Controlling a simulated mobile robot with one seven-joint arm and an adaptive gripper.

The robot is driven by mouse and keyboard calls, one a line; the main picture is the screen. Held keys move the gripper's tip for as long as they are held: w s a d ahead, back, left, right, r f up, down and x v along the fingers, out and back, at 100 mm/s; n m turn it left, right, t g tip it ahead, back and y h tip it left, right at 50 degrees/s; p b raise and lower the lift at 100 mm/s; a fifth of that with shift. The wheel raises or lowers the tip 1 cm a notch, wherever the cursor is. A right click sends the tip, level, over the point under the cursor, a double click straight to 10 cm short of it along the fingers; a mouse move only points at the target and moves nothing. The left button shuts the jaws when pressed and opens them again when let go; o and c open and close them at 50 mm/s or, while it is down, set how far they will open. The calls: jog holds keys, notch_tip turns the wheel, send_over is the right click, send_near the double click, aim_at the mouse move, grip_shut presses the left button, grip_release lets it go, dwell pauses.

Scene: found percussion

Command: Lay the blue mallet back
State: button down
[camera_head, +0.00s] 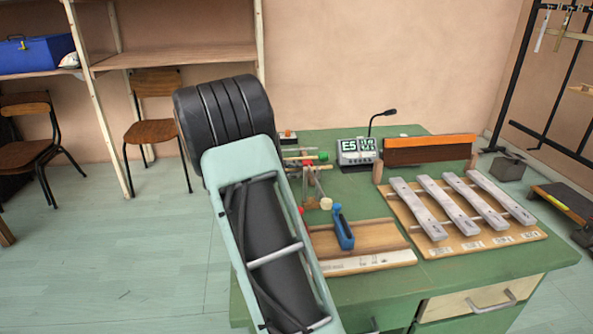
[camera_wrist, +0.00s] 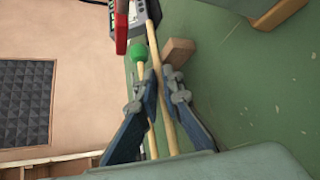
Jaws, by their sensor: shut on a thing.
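My gripper (camera_wrist: 160,82) is shut on a thin wooden stick (camera_wrist: 165,108) in the wrist view. The stick runs up between the two fingers towards the top edge, and I cannot see a head on it. A green-headed mallet (camera_wrist: 140,53) lies close beside the left finger, its shaft partly hidden by it. In the head view my arm hides most of my gripper. Mallets with a green head (camera_head: 323,156) and a cream head (camera_head: 326,204) show beside the arm.
The green table (camera_head: 345,189) holds a lit display box (camera_head: 357,152), a black gooseneck (camera_head: 383,116), a brown-orange block (camera_head: 430,152) and a board of grey bars (camera_head: 465,236). A small wooden block (camera_wrist: 180,51) stands near the right finger. Bare green surface lies right of it.

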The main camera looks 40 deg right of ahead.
jog(key=c, duration=2)
grip_release()
jog(key=v, duration=1.2)
